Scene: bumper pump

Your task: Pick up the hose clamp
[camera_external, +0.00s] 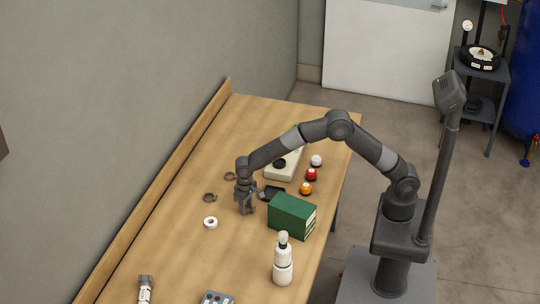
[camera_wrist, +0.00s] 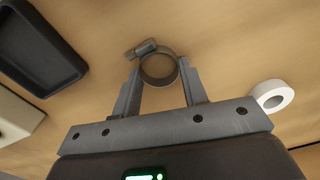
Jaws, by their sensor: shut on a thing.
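The hose clamp (camera_wrist: 157,82) is a grey metal ring with a small screw housing on its upper left side. In the wrist view it sits between the two fingertips of my gripper (camera_wrist: 162,74), which is shut on it. In the external view my gripper (camera_external: 246,210) points down over the middle of the table, left of the green box. The held clamp cannot be made out there.
A white ring like a tape roll (camera_external: 210,222) lies left of my gripper. A green box (camera_external: 292,215) stands close on the right, with a black tray (camera_external: 273,193) behind it. A white bottle (camera_external: 283,260) stands nearer the front. Several balls lie at the right edge.

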